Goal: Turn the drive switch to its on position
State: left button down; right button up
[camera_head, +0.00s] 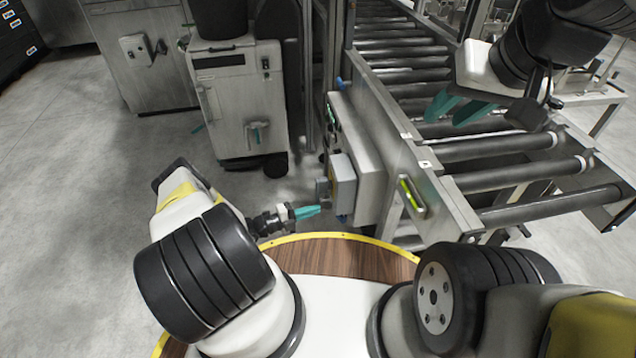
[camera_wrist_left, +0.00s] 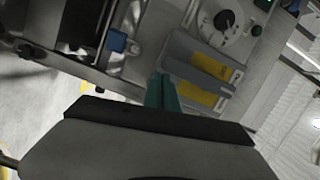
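The control panel box (camera_head: 366,165) stands beside the roller conveyor, its face seen edge-on in the head view. In the left wrist view, a black rotary knob (camera_wrist_left: 224,20) sits on a pale round plate; it appears to be the drive switch, but its position labels are unreadable. My left gripper (camera_head: 307,212) is shut and empty, its teal fingers together in the left wrist view (camera_wrist_left: 164,92). It is near the lower part of the panel, apart from the knob. My right gripper (camera_head: 457,108) is open and empty above the rollers.
A grey box with yellow labels (camera_wrist_left: 205,62) projects from the panel between my left fingers and the knob in the wrist view. The roller conveyor (camera_head: 405,60) is at right. A steel cabinet (camera_head: 238,95) stands left; floor between is free.

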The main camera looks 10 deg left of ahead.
pick_arm(q)
jog(key=shift+w+a, duration=0.1)
jog(key=shift+a, duration=0.05)
dwell(0.3)
jog(key=v, duration=0.7)
jog(key=shift+s+a, duration=0.25)
